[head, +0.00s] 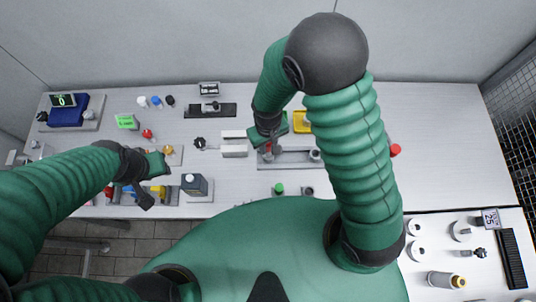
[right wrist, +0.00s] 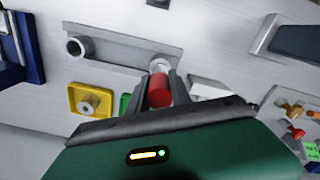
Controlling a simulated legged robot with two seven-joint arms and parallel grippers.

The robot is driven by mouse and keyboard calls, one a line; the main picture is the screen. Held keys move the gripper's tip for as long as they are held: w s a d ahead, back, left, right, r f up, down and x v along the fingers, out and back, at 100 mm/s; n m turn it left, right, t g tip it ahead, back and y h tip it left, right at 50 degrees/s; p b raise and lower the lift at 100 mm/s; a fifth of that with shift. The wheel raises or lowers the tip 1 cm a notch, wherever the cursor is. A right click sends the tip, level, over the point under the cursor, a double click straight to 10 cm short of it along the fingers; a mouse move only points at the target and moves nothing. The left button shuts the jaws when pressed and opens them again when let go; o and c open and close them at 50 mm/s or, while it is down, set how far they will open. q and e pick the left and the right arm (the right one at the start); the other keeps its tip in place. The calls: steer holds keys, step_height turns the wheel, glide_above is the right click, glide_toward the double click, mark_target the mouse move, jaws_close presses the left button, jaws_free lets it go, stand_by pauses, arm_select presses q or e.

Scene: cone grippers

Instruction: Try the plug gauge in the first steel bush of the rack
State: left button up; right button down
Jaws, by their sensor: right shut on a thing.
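My right gripper (right wrist: 168,88) is shut on the plug gauge, gripping its red handle (right wrist: 159,90). In the head view this gripper (head: 268,140) is over the left part of the grey rack (head: 290,164). In the right wrist view the rack (right wrist: 120,50) has one steel bush (right wrist: 80,47) near its left end. A pale, ring-like end (right wrist: 160,63) lies just beyond the red handle at the rack's other end. I cannot tell whether the gauge is inside a bush there or just above it. My left gripper (head: 148,185) is far left; its jaw opening is unclear.
A yellow tray (right wrist: 90,88) with a grey ring-shaped piece stands beside the rack. White blocks (head: 234,150) lie left of the right gripper. A green-topped piece (head: 279,189) and a red piece (head: 395,150) stand nearby. The table's right part (head: 440,130) is clear.

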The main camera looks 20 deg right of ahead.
steer(key=shift+f+b, duration=0.5)
steer(key=shift+f, duration=0.15)
steer(key=shift+r, duration=0.2)
stand_by(0.8)
steer(key=shift+r+p, duration=0.45)
steer(key=shift+p, duration=0.25)
steer(key=shift+r+p, duration=2.3)
steer(key=shift+r, duration=0.25)
